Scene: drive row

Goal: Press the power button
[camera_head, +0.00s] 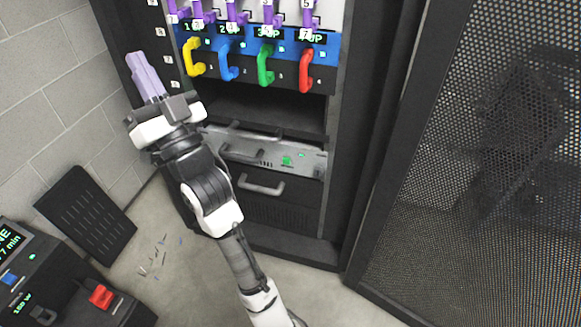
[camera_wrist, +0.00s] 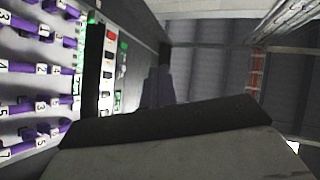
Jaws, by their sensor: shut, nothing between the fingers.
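No label marks a power button that I can read. A grey rack unit (camera_head: 248,149) low in the black rack carries a small green-lit spot (camera_head: 286,160), which may be a button. My gripper (camera_head: 138,58) is shut and empty, up and to the left of that unit, in front of the rack's left post. Its fingers point upward in the head view. In the wrist view my gripper (camera_wrist: 158,75) is partly hidden by the dark hand body. My arm hides the left end of the grey unit.
Above are yellow (camera_head: 190,58), blue (camera_head: 227,62), green (camera_head: 264,65) and red (camera_head: 306,71) handles and purple plugs (camera_head: 233,13). An open mesh door (camera_head: 465,190) stands right. A block wall (camera_head: 55,80) and a black console with a red switch (camera_head: 102,296) are left.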

